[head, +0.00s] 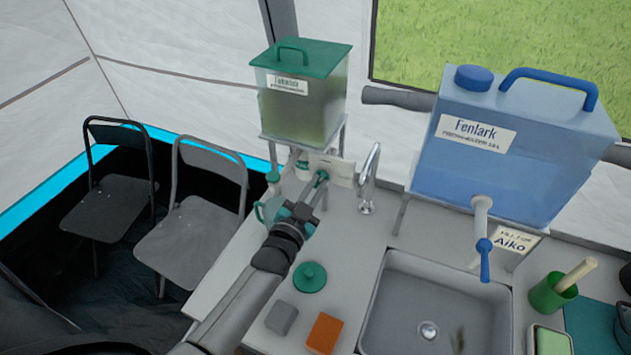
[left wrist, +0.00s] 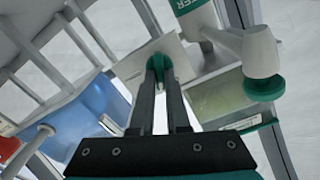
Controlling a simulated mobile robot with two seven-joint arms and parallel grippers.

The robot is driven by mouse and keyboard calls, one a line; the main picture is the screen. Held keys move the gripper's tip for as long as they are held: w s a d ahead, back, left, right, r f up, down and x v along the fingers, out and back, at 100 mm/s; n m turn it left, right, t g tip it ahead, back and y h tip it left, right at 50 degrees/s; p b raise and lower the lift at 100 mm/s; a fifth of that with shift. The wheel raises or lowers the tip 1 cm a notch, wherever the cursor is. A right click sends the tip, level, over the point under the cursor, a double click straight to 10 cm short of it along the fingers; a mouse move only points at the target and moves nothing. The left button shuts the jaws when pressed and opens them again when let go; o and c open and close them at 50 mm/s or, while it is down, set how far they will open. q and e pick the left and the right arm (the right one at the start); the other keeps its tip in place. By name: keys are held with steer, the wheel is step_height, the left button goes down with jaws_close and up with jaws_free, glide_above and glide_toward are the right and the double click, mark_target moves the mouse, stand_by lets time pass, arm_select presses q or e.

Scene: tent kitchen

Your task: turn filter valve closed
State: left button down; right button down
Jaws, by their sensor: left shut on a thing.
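The filter valve's green handle (head: 322,177) sits below the green-lidded tank, in front of a small pale plate. My left gripper (head: 318,188) reaches it from the front, and its fingers are shut on the handle. In the left wrist view the two dark fingers (left wrist: 160,75) lie on either side of the green handle (left wrist: 157,62), in front of the pale plate (left wrist: 140,60). The fingers hide much of the handle, so I cannot tell its exact angle. My right gripper is in neither view.
The green-lidded tank (head: 305,100) stands behind the valve, with the tap (head: 369,180) to its right. A blue tank (head: 515,145) stands over the sink (head: 435,310). A green lid (head: 309,277), grey block (head: 281,318) and orange block (head: 324,333) lie near my arm.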

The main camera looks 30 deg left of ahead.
arm_select(q)
steer(key=m, duration=0.3)
steer(key=shift+d+p, duration=0.1)
steer(key=shift+p, duration=0.25)
steer(key=m, duration=0.3)
steer(key=shift+f+m, duration=0.1)
steer(key=shift+m, duration=0.2)
steer(key=shift+f+m+b, duration=0.2)
steer(key=shift+m+b, duration=0.3)
steer(key=shift+m, duration=2.8)
steer(key=c, duration=0.9)
jaws_free()
steer(key=shift+s, duration=0.1)
